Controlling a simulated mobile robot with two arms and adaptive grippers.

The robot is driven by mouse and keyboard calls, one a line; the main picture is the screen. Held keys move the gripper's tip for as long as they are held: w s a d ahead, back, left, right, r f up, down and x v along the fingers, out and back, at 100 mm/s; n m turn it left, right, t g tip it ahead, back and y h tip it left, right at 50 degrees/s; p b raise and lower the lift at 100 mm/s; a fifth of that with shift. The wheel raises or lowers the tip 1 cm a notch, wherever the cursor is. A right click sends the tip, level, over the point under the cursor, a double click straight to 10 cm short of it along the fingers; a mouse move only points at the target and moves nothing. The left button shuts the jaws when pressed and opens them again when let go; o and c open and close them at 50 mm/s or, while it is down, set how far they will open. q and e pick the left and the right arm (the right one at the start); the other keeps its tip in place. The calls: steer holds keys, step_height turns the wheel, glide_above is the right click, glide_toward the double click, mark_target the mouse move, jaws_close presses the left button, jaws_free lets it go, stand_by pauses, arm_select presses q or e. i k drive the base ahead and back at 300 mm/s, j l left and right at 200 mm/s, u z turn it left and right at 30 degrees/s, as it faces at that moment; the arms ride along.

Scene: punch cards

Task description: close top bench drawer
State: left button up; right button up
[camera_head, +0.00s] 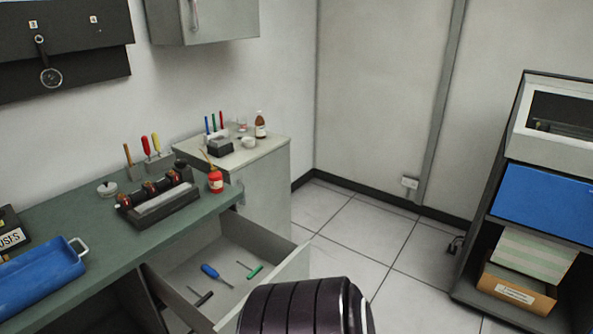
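The top bench drawer (290,268) is pulled out from under the green bench top (95,228), in the lower middle of the head view. Its light grey inside is exposed, and a blue-handled screwdriver (211,272), a green-handled tool (254,272) and a black-handled tool (204,298) lie in it. A dark ribbed part of my own arm (300,308) is at the bottom centre, in front of the drawer, and covers its near corner. I cannot tell whether it touches the drawer. Neither gripper's fingers show.
A blue tray (40,275), a dark rack (157,200) and a red bottle (215,181) stand on the bench. A grey cabinet (268,190) stands beyond the drawer. The tiled floor (360,250) to the right is clear up to a dark shelf unit (490,240).

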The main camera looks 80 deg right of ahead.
mark_target(229, 237)
steer(key=z, duration=2.4)
